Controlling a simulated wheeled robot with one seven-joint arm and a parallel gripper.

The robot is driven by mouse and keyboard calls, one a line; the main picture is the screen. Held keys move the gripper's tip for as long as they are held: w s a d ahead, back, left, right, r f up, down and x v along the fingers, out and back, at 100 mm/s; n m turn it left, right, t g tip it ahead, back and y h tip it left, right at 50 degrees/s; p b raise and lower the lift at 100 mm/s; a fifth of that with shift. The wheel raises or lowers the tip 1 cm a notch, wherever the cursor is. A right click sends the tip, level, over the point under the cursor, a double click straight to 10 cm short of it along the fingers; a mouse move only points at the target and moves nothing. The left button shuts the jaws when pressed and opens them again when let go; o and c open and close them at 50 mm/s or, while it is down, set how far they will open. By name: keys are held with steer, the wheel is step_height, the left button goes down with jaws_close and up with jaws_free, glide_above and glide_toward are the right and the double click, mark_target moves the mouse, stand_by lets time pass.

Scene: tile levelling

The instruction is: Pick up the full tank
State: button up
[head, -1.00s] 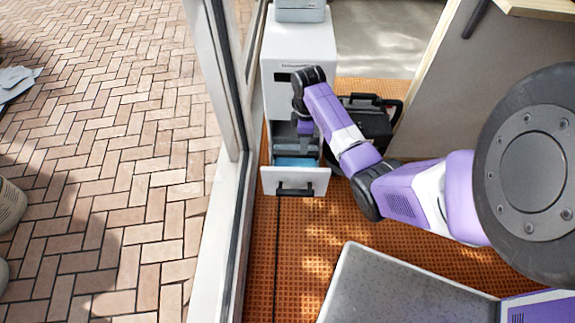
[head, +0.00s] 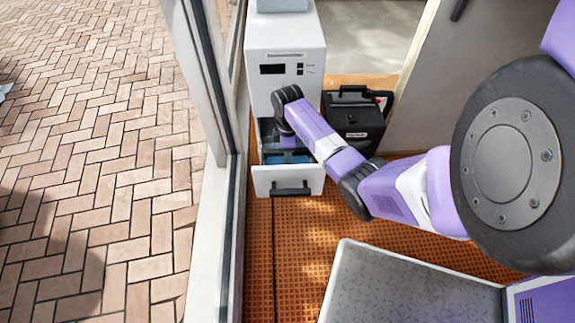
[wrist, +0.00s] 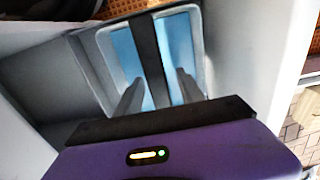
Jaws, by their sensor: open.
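The full tank (head: 285,158) sits in the pulled-out drawer (head: 289,182) of a white dehumidifier (head: 284,45). In the wrist view the tank (wrist: 182,45) shows light blue contents inside a pale rim, with a dark handle bar (wrist: 150,60) across its middle. My gripper (wrist: 158,82) is open, with one finger on each side of the bar. I cannot tell whether the fingers touch it. In the head view my gripper (head: 286,141) reaches down into the drawer, and my wrist hides part of the tank.
A black case (head: 354,120) stands right of the dehumidifier. A glazed frame (head: 222,130) runs close along its left, with brick paving (head: 100,150) beyond. The orange grid floor (head: 305,245) is clear in front of the drawer.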

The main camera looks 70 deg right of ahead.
steer(key=shift+f, duration=0.5)
jaws_close()
stand_by(0.6)
stand_by(0.3)
steer(key=shift+r, duration=0.15)
